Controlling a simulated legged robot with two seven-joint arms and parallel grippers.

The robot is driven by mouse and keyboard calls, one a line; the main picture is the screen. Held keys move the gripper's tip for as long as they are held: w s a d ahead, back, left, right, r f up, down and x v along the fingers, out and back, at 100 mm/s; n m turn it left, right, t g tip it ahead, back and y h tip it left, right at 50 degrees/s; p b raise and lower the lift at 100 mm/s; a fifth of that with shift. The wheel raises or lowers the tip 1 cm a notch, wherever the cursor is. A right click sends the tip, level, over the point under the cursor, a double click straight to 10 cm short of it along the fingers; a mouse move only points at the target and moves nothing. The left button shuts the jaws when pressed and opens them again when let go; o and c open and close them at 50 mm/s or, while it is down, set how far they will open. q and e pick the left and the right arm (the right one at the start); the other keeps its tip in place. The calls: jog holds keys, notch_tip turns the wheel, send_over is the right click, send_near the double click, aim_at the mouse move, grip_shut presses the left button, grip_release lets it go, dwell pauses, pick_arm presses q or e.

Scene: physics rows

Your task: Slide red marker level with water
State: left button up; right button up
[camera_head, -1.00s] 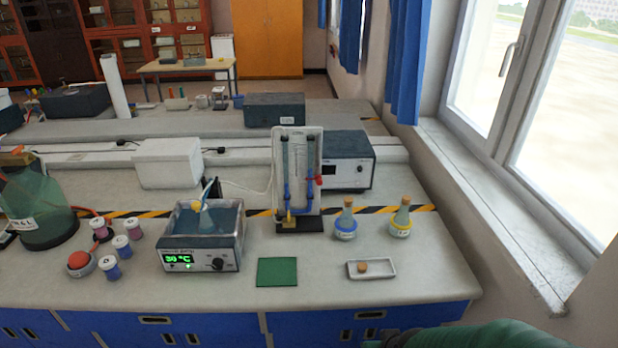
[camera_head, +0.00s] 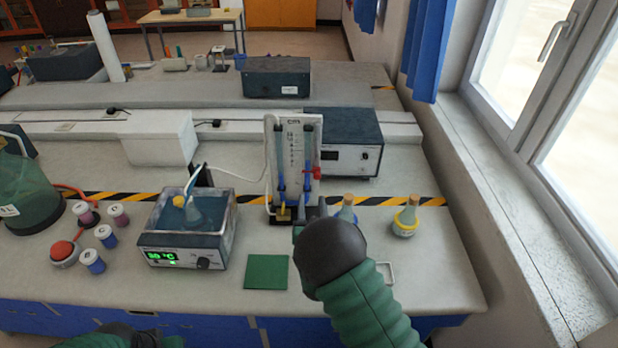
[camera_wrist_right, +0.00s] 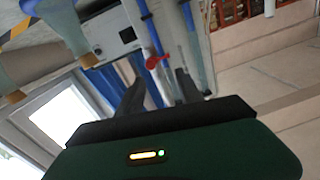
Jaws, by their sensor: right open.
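The red marker (camera_head: 316,171) sits on the right side of the upright tube stand (camera_head: 295,140), by its right tube. Blue water (camera_head: 308,186) shows in the lower part of that tube; the marker appears near or above its top, but I cannot tell the exact offset. My right gripper (camera_head: 318,207) is in front of the stand's lower right, its fingers largely hidden by my wrist. In the right wrist view the open fingers (camera_wrist_right: 160,88) point towards the tube, with the red marker (camera_wrist_right: 155,61) just beyond them, apart from them. Part of my left arm shows at the bottom edge.
Two stoppered flasks (camera_head: 406,217) stand right of the stand, one partly behind my wrist. A water bath (camera_head: 187,240) is to the left, a green mat (camera_head: 267,272) in front. A grey instrument box (camera_head: 345,140) stands behind. My arm covers most of a white tray (camera_head: 390,273).

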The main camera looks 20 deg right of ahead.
aim_at(318, 177)
jog(key=w+d, duration=0.1)
jog(key=w, duration=0.1)
jog(key=w+d, duration=0.1)
jog(key=w, duration=0.2)
jog(key=w+d+r+p, duration=0.1)
jog(key=w+d, duration=0.1)
jog(key=shift+w, duration=0.4)
jog(key=shift+w+a, duration=0.1)
jog(key=shift+a, duration=0.2)
jog(key=c, duration=0.5)
pick_arm(q)
jog(key=shift+s+d+r, duration=0.75)
jog(key=shift+d+r, duration=0.25)
jog(key=shift+r, duration=0.05)
pick_arm(e)
jog(key=shift+d+r, duration=0.1)
jog(key=shift+d, duration=0.4)
grip_shut()
jog(key=shift+w+a+f, duration=0.15)
jog(key=shift+w+f, duration=0.15)
jog(key=shift+w, duration=0.1)
jog(key=shift+w+f, duration=0.15)
jog(key=shift+w, duration=0.05)
pick_arm(q)
jog(key=shift+w+d+f, duration=0.1)
jog(key=shift+w+f, duration=0.1)
jog(key=shift+w, duration=0.6)
pick_arm(e)
jog(key=shift+d+f, duration=0.1)
jog(key=shift+d, duration=0.1)
